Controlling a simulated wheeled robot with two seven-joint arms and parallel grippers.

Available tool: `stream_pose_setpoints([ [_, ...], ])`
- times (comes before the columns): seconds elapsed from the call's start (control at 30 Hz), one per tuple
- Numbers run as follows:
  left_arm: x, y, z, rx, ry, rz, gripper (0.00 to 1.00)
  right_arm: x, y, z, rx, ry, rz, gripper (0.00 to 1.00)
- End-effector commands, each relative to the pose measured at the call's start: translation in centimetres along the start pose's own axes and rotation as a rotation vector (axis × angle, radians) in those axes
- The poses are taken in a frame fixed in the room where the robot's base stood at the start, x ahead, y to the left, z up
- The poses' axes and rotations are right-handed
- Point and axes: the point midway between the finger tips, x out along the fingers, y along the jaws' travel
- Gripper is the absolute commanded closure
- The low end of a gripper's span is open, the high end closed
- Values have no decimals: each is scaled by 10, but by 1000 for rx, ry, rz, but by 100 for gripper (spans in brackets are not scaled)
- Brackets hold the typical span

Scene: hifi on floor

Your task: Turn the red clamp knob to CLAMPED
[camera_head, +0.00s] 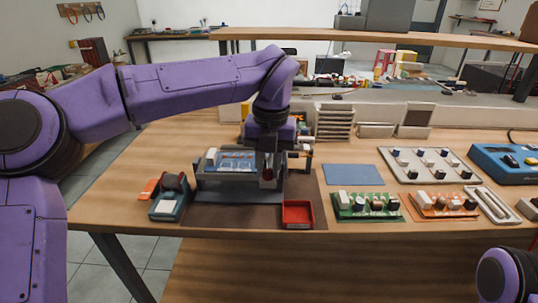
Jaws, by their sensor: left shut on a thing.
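The grey clamp fixture (238,188) stands on a dark brown mat near the table's front edge, with a bluish board (236,160) on its top. My left gripper (268,168) reaches down from above at the fixture's right side. It is shut on the red clamp knob (267,175), of which only a small dark red part shows between the fingers. The knob's pointer and any CLAMPED marking are hidden or too small to read. My right gripper is out of view; only a purple part of my right arm shows at the bottom right.
A red tray (297,214) sits just right of the fixture, and a small teal device (170,200) sits left. A blue mat (353,175), green board (367,206), orange board (442,205) and parts tray (428,165) lie to the right. A slotted rack (335,121) stands behind.

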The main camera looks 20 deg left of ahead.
Motion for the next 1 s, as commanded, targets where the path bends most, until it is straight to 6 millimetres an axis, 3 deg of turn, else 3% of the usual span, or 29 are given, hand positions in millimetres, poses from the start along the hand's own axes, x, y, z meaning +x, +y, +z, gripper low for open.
stream_pose_setpoints([
  [0.3, -2, 0, 0, 123, -6, 0, 100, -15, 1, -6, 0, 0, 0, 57],
  [0.87, 0, 0, 0, 148, -8, 0, 100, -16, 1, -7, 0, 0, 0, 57],
  [0.9, 0, 0, 0, 148, -8, 0, 65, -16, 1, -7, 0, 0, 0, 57],
  [1.0, 0, 0, 0, 148, -8, 0, 64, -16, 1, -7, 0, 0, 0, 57],
])
